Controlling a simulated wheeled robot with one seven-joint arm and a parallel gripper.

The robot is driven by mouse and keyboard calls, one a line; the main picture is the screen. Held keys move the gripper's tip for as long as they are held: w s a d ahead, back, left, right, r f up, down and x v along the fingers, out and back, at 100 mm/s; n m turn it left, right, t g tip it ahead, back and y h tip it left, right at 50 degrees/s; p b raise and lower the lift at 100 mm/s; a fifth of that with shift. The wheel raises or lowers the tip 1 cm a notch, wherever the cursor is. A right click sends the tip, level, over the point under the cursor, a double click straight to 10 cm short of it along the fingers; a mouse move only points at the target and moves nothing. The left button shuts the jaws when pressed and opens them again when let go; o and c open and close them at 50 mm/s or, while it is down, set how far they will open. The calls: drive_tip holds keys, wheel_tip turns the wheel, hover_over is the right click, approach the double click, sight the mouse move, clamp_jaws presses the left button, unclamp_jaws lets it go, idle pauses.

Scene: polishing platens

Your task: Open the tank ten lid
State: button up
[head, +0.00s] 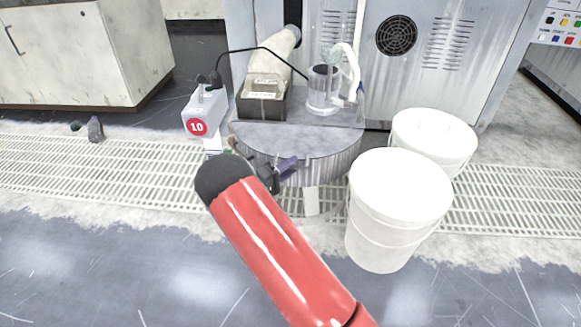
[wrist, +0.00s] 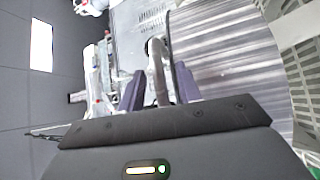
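The round metal tank (head: 310,160) stands below its grey flat lid (head: 290,137), beside a box with a red "10" sign (head: 197,127). The lid lies level on the tank. My gripper (head: 283,172) is at the tank's front left, just below the lid's edge. In the wrist view my gripper (wrist: 158,80) has its two purple fingers apart. A pale curved bar, apparently a handle (wrist: 156,62), shows between them, with gaps visible. I cannot tell whether a finger touches it. My arm hides part of the tank's front left in the head view.
Two white buckets (head: 398,205) stand right of the tank. A dark box with a bag (head: 262,105) and a white-handled device (head: 323,90) stand at the lid's back. A metal cabinet (head: 425,60) is behind. The floor at front left is clear.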

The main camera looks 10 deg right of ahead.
drive_tip(key=shift+w+d, duration=0.1)
drive_tip(key=shift+d, duration=0.1)
clamp_jaws()
drive_tip(key=shift+r, duration=0.1)
